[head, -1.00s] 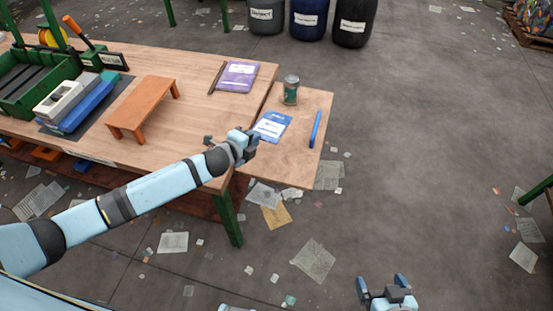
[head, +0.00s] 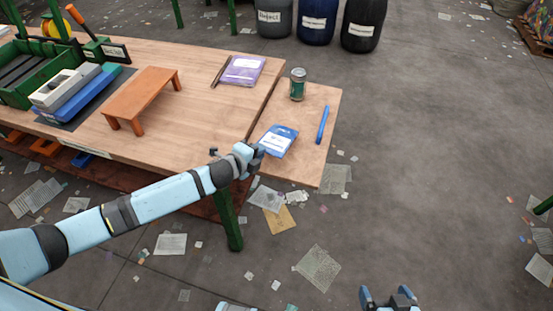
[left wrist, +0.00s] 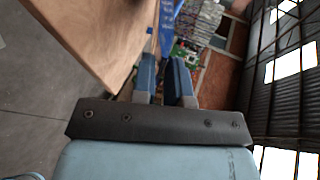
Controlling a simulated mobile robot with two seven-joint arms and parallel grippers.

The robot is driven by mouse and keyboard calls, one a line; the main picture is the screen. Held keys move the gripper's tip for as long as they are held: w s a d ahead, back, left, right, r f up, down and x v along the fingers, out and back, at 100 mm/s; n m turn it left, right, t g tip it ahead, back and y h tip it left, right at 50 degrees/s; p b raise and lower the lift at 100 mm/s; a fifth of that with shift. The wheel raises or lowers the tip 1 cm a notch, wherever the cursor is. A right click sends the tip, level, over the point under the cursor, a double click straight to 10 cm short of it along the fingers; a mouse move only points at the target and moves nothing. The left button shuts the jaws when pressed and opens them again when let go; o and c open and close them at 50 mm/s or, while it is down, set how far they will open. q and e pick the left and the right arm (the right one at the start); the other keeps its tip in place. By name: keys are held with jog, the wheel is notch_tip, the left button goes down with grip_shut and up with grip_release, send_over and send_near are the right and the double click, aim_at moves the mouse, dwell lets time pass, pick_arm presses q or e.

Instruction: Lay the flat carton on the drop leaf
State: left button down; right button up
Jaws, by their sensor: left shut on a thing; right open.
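The flat carton (head: 279,141), blue with a white label, is over the near part of the drop leaf (head: 300,172), the small wooden panel at the table's right end. My left gripper (head: 261,151) is shut on its near left edge. Whether the carton rests on the leaf or is slightly above it, I cannot tell. In the left wrist view, a blue strip of the carton (left wrist: 171,22) shows beyond the fingers (left wrist: 164,68). My right gripper (head: 387,294) is open and empty above the floor at the bottom.
On the main table (head: 205,118) are a purple packet (head: 242,70), an orange stand (head: 143,92) and a green crate (head: 30,78). Papers litter the floor.

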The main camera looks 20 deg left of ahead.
pick_arm(q)
jog(key=shift+f, duration=0.6)
jog(key=c, duration=1.3)
grip_release()
jog(key=p+v, duration=0.3)
jog(key=v, duration=0.5)
jog(key=shift+p, duration=0.4)
